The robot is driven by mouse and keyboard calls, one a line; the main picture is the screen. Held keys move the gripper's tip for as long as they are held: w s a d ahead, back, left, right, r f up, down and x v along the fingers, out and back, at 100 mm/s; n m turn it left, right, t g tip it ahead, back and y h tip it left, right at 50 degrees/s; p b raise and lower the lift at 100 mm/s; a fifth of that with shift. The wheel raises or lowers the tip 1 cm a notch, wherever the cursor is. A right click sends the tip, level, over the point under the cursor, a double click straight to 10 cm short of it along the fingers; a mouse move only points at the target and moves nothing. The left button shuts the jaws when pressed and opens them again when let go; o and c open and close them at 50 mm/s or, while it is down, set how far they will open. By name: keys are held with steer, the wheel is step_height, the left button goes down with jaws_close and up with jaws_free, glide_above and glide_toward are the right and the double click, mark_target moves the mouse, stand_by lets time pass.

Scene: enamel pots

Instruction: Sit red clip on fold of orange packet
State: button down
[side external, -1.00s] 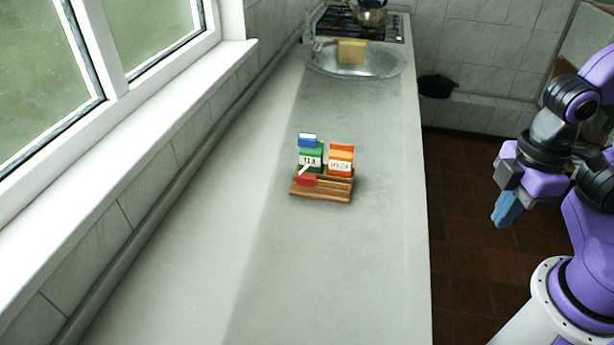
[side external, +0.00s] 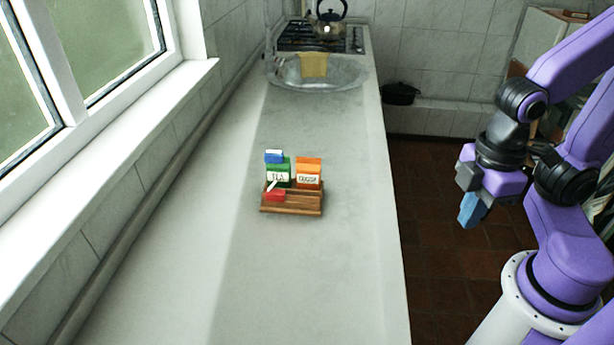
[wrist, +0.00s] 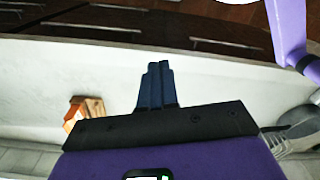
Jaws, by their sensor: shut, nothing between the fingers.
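The red clip (side external: 275,196) lies on the front left of a small wooden rack (side external: 293,210), with a white lever pointing up to the right. The orange packet (side external: 309,168) stands upright at the rack's back right, with a pale label. Its top shows a folded orange edge with no clip on it. My gripper (side external: 468,222), with blue fingers, is shut and empty. It hangs off the counter's right side, well apart from the rack. In the wrist view the closed fingers (wrist: 157,72) point away, and the rack (wrist: 92,108) shows to their left, partly cut off by my gripper body.
A green packet (side external: 278,178) labelled TEA stands left of the orange one, with a blue clip (side external: 274,156) on top. The counter (side external: 310,285) around the rack is clear. A sink (side external: 340,74) with a yellow cloth (side external: 313,64) lies far behind; window and wall bound the left.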

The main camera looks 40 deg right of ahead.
steer(key=c, duration=0.9)
jaws_free()
step_height(320, 180, up, 2)
steer(key=r+m, duration=0.1)
steer(key=m, duration=0.3)
glide_above(275, 192)
steer(key=f, duration=1.1)
steer(key=shift+d+f, duration=0.2)
steer(key=shift+d, duration=0.15)
steer(key=shift+a+f, duration=0.2)
steer(key=shift+f, duration=1.35)
steer(key=shift+a+f, duration=0.15)
steer(key=shift+f, duration=1.35)
